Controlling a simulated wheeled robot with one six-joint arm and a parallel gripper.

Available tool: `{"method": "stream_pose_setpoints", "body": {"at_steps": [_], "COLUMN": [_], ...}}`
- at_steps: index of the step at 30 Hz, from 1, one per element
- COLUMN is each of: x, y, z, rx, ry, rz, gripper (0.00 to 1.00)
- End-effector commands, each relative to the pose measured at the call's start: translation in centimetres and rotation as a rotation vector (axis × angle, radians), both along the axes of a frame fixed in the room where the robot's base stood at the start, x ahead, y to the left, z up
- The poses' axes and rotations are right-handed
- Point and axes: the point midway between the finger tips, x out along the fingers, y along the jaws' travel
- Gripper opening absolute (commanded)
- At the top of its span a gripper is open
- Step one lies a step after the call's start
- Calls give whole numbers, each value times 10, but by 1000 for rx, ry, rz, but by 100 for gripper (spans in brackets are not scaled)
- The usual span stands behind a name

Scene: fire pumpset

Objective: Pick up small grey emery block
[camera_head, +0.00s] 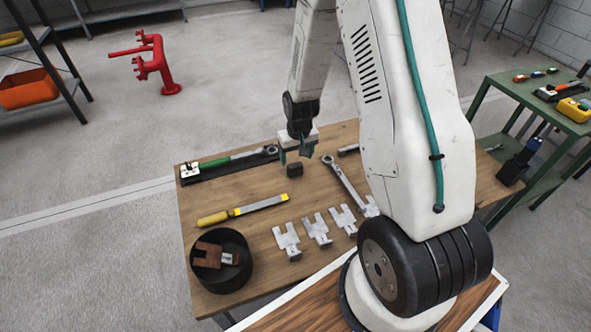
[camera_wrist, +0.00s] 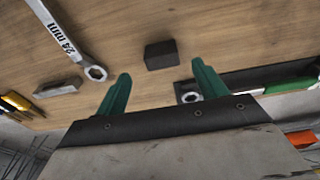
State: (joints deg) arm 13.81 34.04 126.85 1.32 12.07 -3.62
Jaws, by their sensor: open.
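A small dark block (camera_head: 294,170), which looks like the emery block, lies on the wooden table (camera_head: 262,180) near its far edge. In the wrist view the dark block (camera_wrist: 161,55) lies ahead of the fingertips, between their lines and apart from both. My gripper (camera_head: 294,150) is above the table, just beyond the block in the head view. Its two green fingers also show in the wrist view (camera_wrist: 160,78), spread apart with nothing between them. A second small grey block (camera_head: 348,149) lies farther right; it also shows in the wrist view (camera_wrist: 58,88).
A yellow-handled file (camera_head: 243,209), several metal clips (camera_head: 317,230) and a black round container (camera_head: 221,278) are nearer. Bare wood surrounds the block.

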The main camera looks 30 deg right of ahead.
Motion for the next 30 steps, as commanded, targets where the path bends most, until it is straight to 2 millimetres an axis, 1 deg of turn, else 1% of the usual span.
{"method": "stream_pose_setpoints", "body": {"at_steps": [5,9,12,15,21,23,24,26,27,28,29,30], "x": [2,5,7,8,8,8,8,8,8,8,8,8], "y": [1,2,2,2,2,2,2,2,2,2,2,2], "z": [-21,-43,-53,-57,-58,-57,-57,-57,-57,-57,-57,-57], "rx": [1,1,1,0,0,0,0,0,0,0,0,0], "ry": [3,5,4,2,1,2,2,2,2,2,2,2], "rz": [0,0,0,1,0,0,0,0,0,0,0,0], "gripper": [71,71,71,71,71,54,43,26,20,20,16,16]}}
